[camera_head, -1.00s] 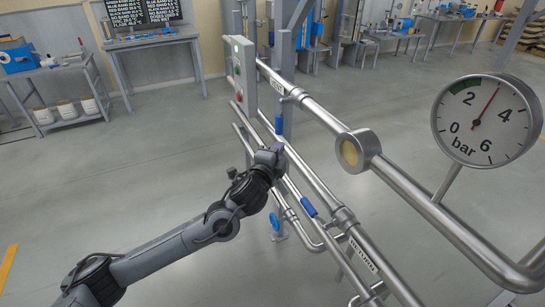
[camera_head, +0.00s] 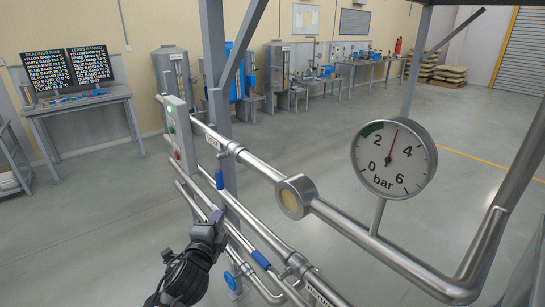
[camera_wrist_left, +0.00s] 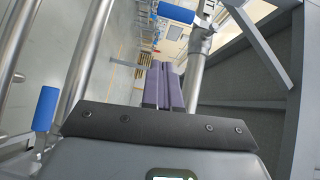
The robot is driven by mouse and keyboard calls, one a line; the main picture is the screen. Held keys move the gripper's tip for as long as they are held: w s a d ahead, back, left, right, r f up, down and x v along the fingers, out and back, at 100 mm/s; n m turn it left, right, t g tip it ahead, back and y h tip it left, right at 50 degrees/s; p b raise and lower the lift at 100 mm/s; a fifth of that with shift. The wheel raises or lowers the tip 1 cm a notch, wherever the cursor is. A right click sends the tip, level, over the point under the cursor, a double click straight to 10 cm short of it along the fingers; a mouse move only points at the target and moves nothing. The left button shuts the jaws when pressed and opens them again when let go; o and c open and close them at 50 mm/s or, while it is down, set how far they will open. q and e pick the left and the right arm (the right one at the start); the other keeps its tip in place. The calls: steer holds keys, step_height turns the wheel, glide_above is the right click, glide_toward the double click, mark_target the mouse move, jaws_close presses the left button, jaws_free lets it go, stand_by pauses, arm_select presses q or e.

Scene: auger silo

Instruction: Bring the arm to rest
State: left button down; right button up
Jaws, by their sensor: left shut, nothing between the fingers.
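My left arm comes in from the bottom of the head view, and its gripper (camera_head: 214,222) is beside the steel pipes, below the upper blue handle (camera_head: 219,179). In the left wrist view the two purple-grey fingers (camera_wrist_left: 163,86) lie together with nothing between them. Whether the gripper touches a pipe cannot be told. My right gripper does not show in either view.
Steel pipes (camera_head: 334,215) cross the middle, with a pressure gauge (camera_head: 394,158) reading about 3 bar. A grey button box (camera_head: 180,132) and a blue lower pipe handle (camera_head: 261,259) are close by. Open floor (camera_head: 90,215) lies to the left.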

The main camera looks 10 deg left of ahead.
arm_select(q)
steer(key=s+d+f+n+g+h+p, duration=0.1)
steer(key=s+d+f+n+g, duration=0.2)
steer(key=s+f, duration=0.75)
steer(key=s+d+f+g+h+p, duration=0.1)
steer(key=s+d+f+g, duration=0.35)
steer(key=f, duration=0.95)
steer(key=s+a+f+n+g, duration=0.1)
steer(key=s+n+g, duration=0.15)
steer(key=s, duration=0.45)
steer(key=s+a+n+g, duration=0.1)
steer(key=s+a+n, duration=0.15)
steer(key=s, duration=0.55)
steer(key=s+f+n+g, duration=0.1)
steer(key=s+n, duration=0.3)
steer(key=s, duration=0.3)
step_height(320, 180, up, 40)
steer(key=s+a+n+g+p, duration=0.1)
steer(key=s+n+p, duration=0.1)
steer(key=p, duration=3.6)
steer(key=shift+s+a+n+g+y+p, duration=0.3)
steer(key=shift+s+a+p, duration=0.05)
steer(key=shift+s+p, duration=0.1)
